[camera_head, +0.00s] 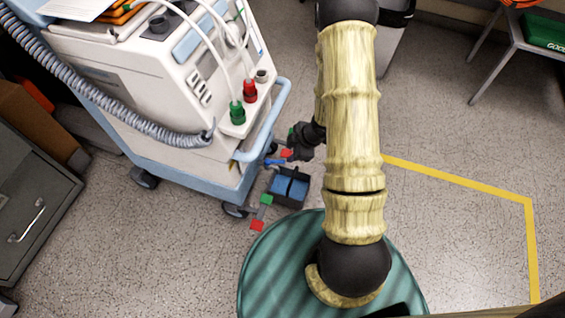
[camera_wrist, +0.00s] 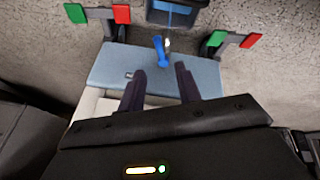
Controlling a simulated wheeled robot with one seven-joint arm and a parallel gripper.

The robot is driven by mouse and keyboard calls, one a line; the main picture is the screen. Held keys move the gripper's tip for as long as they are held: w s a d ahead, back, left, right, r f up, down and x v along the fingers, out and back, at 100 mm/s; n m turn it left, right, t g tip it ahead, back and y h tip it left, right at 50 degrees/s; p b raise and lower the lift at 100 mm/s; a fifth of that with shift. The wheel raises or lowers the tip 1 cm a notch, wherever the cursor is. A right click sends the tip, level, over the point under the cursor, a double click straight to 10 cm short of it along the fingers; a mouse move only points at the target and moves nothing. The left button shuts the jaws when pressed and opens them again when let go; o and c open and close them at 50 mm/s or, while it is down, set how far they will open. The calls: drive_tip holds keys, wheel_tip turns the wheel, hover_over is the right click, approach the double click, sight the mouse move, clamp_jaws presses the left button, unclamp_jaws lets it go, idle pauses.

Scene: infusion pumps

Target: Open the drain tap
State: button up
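The drain tap shows in the wrist view as a small blue lever (camera_wrist: 158,50) beside a short pale metal fitting, at the edge of the cart's blue-grey base. It also shows in the head view as a small blue piece (camera_head: 274,161) low on the cart. My gripper (camera_wrist: 160,75) has its two dark fingers apart with nothing between them. The lever lies just beyond the fingertips, roughly in line with the gap; I cannot tell if they touch. In the head view my gripper (camera_head: 301,146) is small and dark beside the cart's lower edge.
A black tub (camera_head: 290,187) with blue inside stands on the floor by the tap. Red-and-green pedals flank it, one (camera_head: 262,212) nearer me; both show in the wrist view (camera_wrist: 98,14) (camera_wrist: 234,40). The white cart (camera_head: 150,75) carries hoses.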

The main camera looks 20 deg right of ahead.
sight(279, 161)
drive_tip(key=b+x, duration=0.4)
drive_tip(key=x, duration=0.4)
drive_tip(key=shift+a+f, duration=0.1)
drive_tip(key=shift+f, duration=0.25)
